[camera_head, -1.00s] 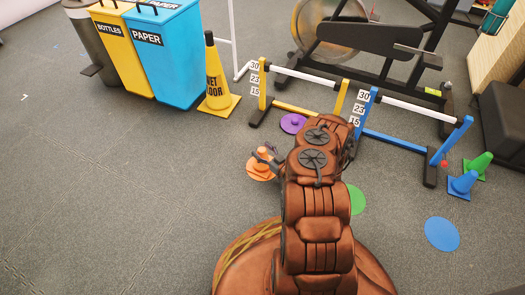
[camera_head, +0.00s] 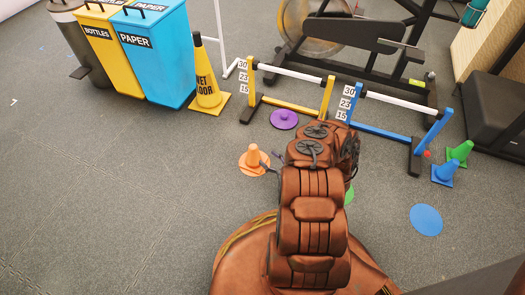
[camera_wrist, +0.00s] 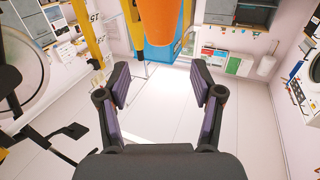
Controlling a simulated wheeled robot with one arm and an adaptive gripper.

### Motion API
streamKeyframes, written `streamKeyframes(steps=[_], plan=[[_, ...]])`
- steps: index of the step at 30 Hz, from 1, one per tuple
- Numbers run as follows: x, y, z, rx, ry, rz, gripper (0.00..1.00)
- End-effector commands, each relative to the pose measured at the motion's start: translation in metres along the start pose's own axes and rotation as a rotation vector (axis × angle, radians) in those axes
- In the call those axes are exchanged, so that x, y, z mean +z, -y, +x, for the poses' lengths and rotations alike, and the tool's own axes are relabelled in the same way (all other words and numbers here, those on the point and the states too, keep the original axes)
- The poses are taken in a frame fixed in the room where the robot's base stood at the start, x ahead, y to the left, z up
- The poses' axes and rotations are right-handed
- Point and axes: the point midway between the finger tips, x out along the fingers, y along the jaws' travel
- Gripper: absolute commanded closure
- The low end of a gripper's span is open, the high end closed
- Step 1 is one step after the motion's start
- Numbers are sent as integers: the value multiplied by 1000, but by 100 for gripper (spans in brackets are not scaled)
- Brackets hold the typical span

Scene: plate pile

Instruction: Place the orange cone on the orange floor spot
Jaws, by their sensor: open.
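The orange cone (camera_head: 253,153) stands upright on the orange floor spot (camera_head: 245,170), left of my arm in the head view. The spot's rim shows around the cone's base. My gripper is mostly hidden behind my arm in the head view; one dark fingertip shows just right of the cone. In the wrist view my gripper (camera_wrist: 158,82) has its fingers wide apart with nothing between them. An orange shape at the top of that inverted view, beyond the fingers, appears to be the cone.
Yellow (camera_head: 290,106) and blue (camera_head: 385,132) hurdles stand behind my arm. A wet-floor cone (camera_head: 207,85) and bins stand at the back left. Blue (camera_head: 444,173) and green (camera_head: 460,152) cones stand right. A blue spot (camera_head: 425,220) is bare. The left floor is clear.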

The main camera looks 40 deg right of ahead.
Motion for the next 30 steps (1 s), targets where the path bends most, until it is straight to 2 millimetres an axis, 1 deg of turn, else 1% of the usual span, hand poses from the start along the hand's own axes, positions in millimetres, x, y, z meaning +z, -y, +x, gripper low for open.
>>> streamKeyframes(steps=[1,3,9,26,29,30], plan=[[-2,1,-6,0,2,2,34],[0,0,-15,1,2,2,34],[1,0,-27,0,2,2,34],[1,0,-27,-1,2,1,34],[-3,-1,-23,-2,6,-3,34],[-7,-3,-19,-3,12,-8,34]])
